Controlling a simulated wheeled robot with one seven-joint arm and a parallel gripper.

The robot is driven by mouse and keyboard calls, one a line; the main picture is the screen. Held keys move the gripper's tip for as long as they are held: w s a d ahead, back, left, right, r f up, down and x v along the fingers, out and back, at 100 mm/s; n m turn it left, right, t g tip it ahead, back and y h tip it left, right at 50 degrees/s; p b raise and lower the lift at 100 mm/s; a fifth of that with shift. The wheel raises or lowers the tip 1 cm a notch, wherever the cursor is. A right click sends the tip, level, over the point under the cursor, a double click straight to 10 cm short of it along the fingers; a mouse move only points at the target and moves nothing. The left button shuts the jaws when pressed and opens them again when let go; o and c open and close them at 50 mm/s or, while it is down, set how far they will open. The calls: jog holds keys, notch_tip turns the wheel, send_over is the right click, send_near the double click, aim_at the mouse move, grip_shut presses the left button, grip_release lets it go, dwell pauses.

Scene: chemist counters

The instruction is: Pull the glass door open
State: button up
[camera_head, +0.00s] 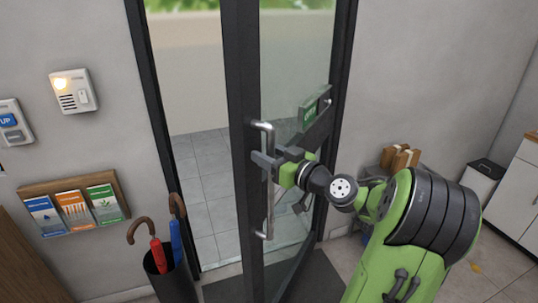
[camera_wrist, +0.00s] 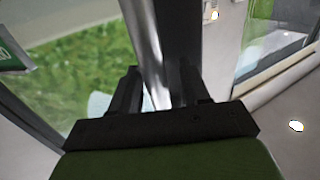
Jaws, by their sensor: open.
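The glass door (camera_head: 243,205) has a dark frame and stands ajar, swung into the room. A gap to the outside shows between its free edge and the left jamb. A silver vertical bar handle (camera_head: 270,212) is on the door's near face. My gripper (camera_head: 264,163) is at the upper middle of the handle. In the wrist view the handle (camera_wrist: 146,40) passes between the two dark fingers of my gripper (camera_wrist: 160,88). The fingers are open around the bar; whether either one touches it, I cannot tell. A green sign (camera_head: 311,112) is on the door.
An umbrella stand (camera_head: 170,284) with two umbrellas stands left of the doorway. A brochure rack (camera_head: 120,188) and an intercom (camera_head: 75,92) are on the left wall. Cardboard boxes (camera_head: 400,158) and a white cabinet (camera_head: 522,180) are at the right. A dark mat (camera_head: 318,283) lies below the door.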

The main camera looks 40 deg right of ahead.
jog(key=s, duration=1.5)
jog(key=shift+s+d, duration=0.4)
jog(key=shift+d, duration=0.05)
jog(key=w+a+f+n+g+y, duration=0.1)
jog(key=w+a+f+g, duration=0.35)
jog(key=a, duration=0.45)
jog(key=w+a+f+n+g+y, duration=0.1)
jog(key=w+a+f+g+y, duration=0.1)
jog(key=w+a+f+g, duration=0.5)
jog(key=s+a+r+m+h, duration=0.1)
jog(key=s+a+h, duration=0.1)
jog(key=s+a, duration=0.3)
jog(key=s+a+r+m+h, duration=0.1)
jog(key=s+a, duration=0.4)
jog(key=s, duration=0.7)
jog(key=shift+a+r+m+g+h, duration=0.2)
jog(key=shift+r+m+g+h, duration=0.25)
jog(key=shift+h, duration=0.15)
